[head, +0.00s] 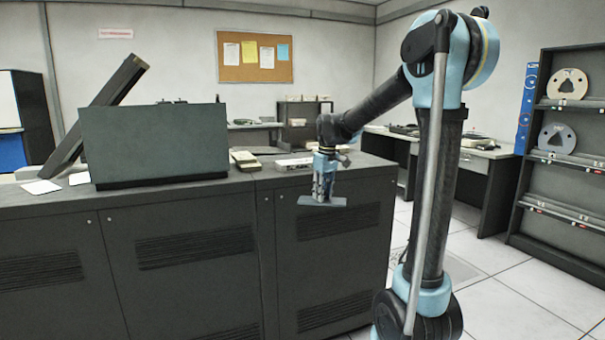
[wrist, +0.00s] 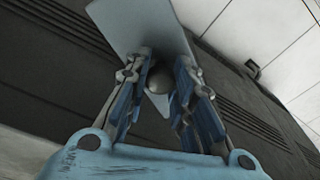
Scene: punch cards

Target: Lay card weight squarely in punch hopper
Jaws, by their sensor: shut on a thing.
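The card weight (head: 322,201) is a flat grey plate with a round knob. My gripper (head: 323,182) holds it in the air in front of the cabinet's right end, below the counter edge. In the wrist view the plate (wrist: 140,32) shows beyond my gripper (wrist: 161,84), whose blue-padded fingers are shut on the knob (wrist: 160,77). The punch is probably the dark grey machine (head: 155,140) on the counter at left, with a slanted dark piece behind it. I cannot make out its hopper; the inside is hidden from here.
The long dark cabinet (head: 180,260) has a dark top holding card stacks (head: 243,158) and a pale box (head: 293,164) near its right end. White cards (head: 41,187) lie at its left. A shelf rack (head: 565,140) stands at right. Tiled floor is open between.

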